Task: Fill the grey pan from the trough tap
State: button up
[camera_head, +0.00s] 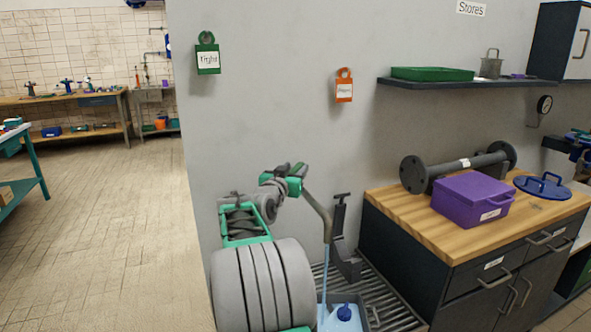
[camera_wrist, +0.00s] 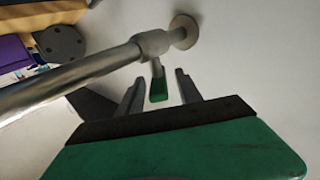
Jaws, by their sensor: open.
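The tap (camera_head: 318,208) sticks out from the grey wall with its spout bent down. A pale blue stream of water (camera_head: 325,275) runs from it into the trough area. There a light blue surface (camera_head: 335,324) with a dark blue knob-like thing shows at the bottom edge; I cannot tell whether this is water in the grey pan. My gripper (camera_head: 290,171) is at the tap by the wall. In the wrist view my gripper (camera_wrist: 160,88) is open, with the tap's green-tipped lever (camera_wrist: 158,86) between its fingers. The tap's pipe (camera_wrist: 85,78) crosses the upper left.
The slatted trough grate (camera_head: 395,312) lies beside a dark upright bracket (camera_head: 340,225). A wooden-topped cabinet (camera_head: 450,240) stands right, bearing a purple box (camera_head: 473,200), a flanged pipe (camera_head: 455,165) and a blue lid (camera_head: 542,187). Floor at left (camera_head: 100,230) is clear.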

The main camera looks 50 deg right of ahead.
jog(key=v, duration=0.6)
jog(key=shift+a, duration=0.25)
jog(key=shift+r, duration=0.1)
